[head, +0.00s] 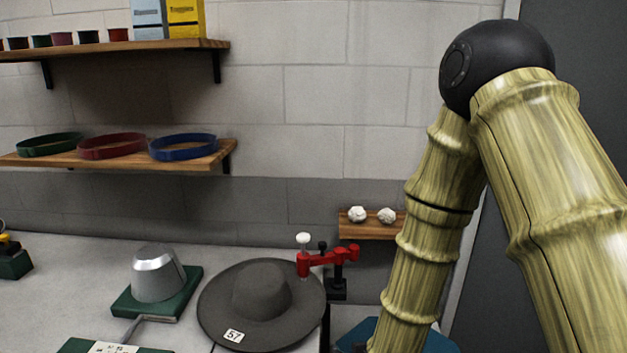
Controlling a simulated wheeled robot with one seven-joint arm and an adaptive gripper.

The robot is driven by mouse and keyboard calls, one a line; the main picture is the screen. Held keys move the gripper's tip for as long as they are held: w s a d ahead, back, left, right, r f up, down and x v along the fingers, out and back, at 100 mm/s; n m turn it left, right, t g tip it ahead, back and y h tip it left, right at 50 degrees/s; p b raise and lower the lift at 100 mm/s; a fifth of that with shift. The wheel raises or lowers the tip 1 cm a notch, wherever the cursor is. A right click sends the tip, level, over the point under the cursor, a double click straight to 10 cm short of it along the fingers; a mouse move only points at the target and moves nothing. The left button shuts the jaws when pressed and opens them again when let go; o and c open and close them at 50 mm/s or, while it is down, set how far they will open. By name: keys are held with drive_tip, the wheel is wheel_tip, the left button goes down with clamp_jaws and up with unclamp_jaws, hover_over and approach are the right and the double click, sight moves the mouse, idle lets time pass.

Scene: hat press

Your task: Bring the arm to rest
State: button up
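My arm, with a bamboo-like finish and a black ball-shaped elbow, fills the right side of the head view. Its upper link comes from the lower right to the elbow, and its forearm runs down and out past the bottom edge. My gripper is out of the frame, so I cannot see whether it is open, shut or holding anything. The forearm passes in front of a blue surface (362,335) at the bottom and hides part of it.
A grey hat (262,295) tagged 57 lies on the bench (60,300), beside a metal block (158,275) on a green base. A red clamp-like fixture (328,260) stands right of the hat. A small shelf (368,231) holds white lumps close to my forearm.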

drive_tip(key=s+d+f+g, duration=0.3)
drive_tip(key=s+d+f, duration=0.1)
drive_tip(key=s+f, duration=0.4)
drive_tip(key=s+d+f+g, duration=0.2)
drive_tip(key=s+d+f, duration=0.3)
drive_tip(key=f, duration=0.4)
drive_tip(key=s+d+f+g, duration=0.1)
drive_tip(key=s+d+f, duration=0.1)
drive_tip(key=s, duration=0.4)
drive_tip(key=s+d+f+g+h, duration=0.1)
drive_tip(key=s+f+g, duration=0.1)
drive_tip(key=s+f, duration=0.2)
drive_tip(key=s+d+f+m+g, duration=0.1)
drive_tip(key=s+d+f, duration=0.1)
drive_tip(key=s, duration=0.6)
drive_tip(key=shift+s+d+f+g+h, duration=0.3)
drive_tip(key=shift+f+g, duration=0.1)
drive_tip(key=shift+f, duration=0.35)
